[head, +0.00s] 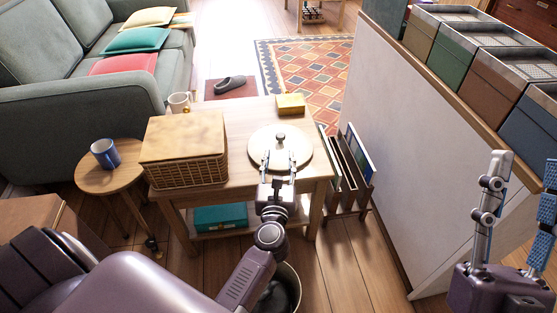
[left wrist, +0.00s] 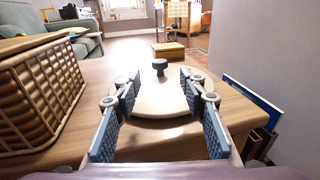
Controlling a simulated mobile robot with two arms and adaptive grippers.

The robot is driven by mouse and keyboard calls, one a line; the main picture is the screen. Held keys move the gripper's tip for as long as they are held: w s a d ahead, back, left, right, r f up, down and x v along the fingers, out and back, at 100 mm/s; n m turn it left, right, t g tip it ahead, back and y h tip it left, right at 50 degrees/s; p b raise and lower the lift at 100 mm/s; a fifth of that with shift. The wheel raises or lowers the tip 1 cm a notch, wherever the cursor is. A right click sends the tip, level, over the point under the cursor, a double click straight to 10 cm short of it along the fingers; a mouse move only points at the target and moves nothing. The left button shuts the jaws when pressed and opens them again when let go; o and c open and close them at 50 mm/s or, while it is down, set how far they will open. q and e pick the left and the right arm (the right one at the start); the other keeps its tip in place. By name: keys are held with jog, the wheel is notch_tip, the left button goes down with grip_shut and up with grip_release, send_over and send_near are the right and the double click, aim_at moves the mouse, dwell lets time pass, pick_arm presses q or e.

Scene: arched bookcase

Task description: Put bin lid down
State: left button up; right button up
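The bin lid (head: 300,143) is a round cream disc with a dark knob (head: 281,138), lying flat on the wooden table, knob up. It also shows in the left wrist view (left wrist: 160,103). My left gripper (head: 279,158) is over the near part of the lid with its fingers apart. In the left wrist view the knob stands beyond the open fingertips (left wrist: 160,80), with nothing between them. My right gripper (head: 524,165) is open and empty at the right edge of the head view. An open bin (head: 291,278) stands on the floor, partly hidden by my left arm.
On the table (head: 240,176), a wicker basket (head: 186,172) stands left of the lid, with a mug (head: 179,102) and yellow box (head: 290,104) behind. A magazine rack (head: 345,180) stands right of the table. A half wall (head: 385,150) bounds the right side.

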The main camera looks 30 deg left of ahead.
pick_arm(q)
jog(key=shift+s+d, duration=0.15)
jog(key=shift+s, duration=0.2)
jog(key=shift+s+r, duration=0.15)
jog(key=shift+r, duration=0.15)
jog(key=s+d+r+m+t+h, duration=0.1)
jog(key=s+d+r+m+t, duration=0.15)
jog(key=r+m, duration=0.65)
jog(key=s+d+r+m+t, duration=0.2)
jog(key=s+r+m+t, duration=0.15)
jog(key=r+m, duration=0.55)
jog(key=s+d+r+m+t+h, duration=0.2)
jog(key=s+d+r+m+h, duration=0.3)
jog(key=m, duration=0.8)
jog(key=s+d+r+m+t+h, duration=0.2)
jog(key=s+d+r+m+h, duration=0.3)
jog(key=r+m+h, duration=0.4)
jog(key=d+r+m, duration=0.1)
jog(key=m, duration=0.3)
jog(key=shift+s+r+t, duration=0.15)
jog(key=shift+s+t, duration=0.15)
jog(key=shift+s, duration=0.1)
